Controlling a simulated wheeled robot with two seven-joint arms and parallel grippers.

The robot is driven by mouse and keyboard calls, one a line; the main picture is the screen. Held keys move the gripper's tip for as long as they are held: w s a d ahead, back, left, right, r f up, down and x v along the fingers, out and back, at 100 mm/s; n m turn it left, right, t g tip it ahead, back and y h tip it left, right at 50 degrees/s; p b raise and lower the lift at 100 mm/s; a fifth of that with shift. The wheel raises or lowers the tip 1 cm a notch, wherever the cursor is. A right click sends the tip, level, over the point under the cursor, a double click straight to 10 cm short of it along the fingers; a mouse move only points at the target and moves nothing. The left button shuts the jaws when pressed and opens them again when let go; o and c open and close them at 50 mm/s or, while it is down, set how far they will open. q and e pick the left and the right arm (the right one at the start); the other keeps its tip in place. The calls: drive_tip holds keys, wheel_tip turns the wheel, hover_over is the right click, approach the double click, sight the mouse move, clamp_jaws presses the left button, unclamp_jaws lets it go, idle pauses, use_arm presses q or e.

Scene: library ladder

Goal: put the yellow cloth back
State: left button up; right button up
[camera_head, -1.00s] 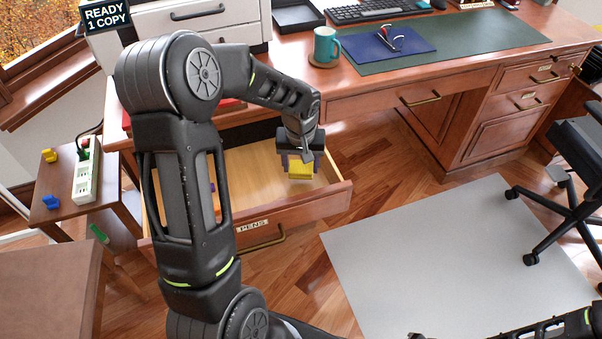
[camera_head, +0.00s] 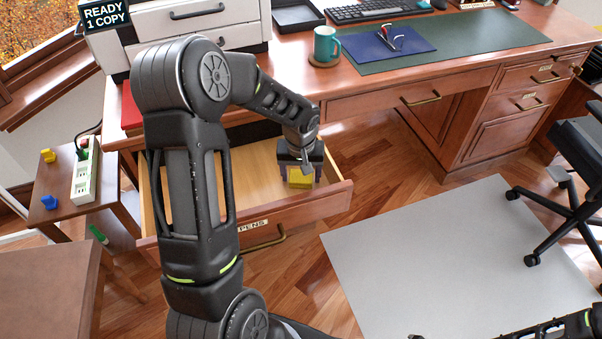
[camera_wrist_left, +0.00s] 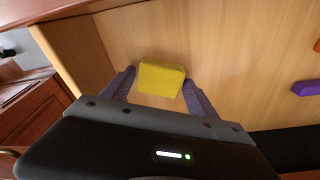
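The yellow cloth (camera_head: 300,177) is a small folded block, low inside the right end of the open drawer (camera_head: 335,197) labelled PENS. My left gripper (camera_head: 301,170) points down into this drawer, with the cloth between its fingertips. In the left wrist view the cloth (camera_wrist_left: 161,79) fills the gap between the two fingers of the left gripper (camera_wrist_left: 160,80), over the pale wooden drawer bottom. I cannot tell whether the cloth touches the bottom. My right arm shows only at the lower right edge of the head view, and its gripper is mostly cut off.
A purple item (camera_wrist_left: 306,88) lies in the drawer, apart from the cloth. A teal mug (camera_head: 326,45) and a blue folder (camera_head: 388,44) are on the desk above. A side table (camera_head: 110,190) with a power strip (camera_head: 86,172) stands at the left. The drawer bottom around the cloth is mostly clear.

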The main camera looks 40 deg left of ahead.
sight(301, 182)
use_arm(q)
drive_tip(key=shift+o, duration=1.1)
drive_tip(key=shift+r, duration=0.1)
drive_tip(key=shift+r, duration=0.25)
wheel_tip(301, 182, up, 12)
drive_tip(key=s+d+p, duration=0.1)
drive_tip(key=shift+s+f+p, duration=0.2)
drive_tip(key=shift+s+p, duration=0.05)
drive_tip(key=shift+p, duration=0.05)
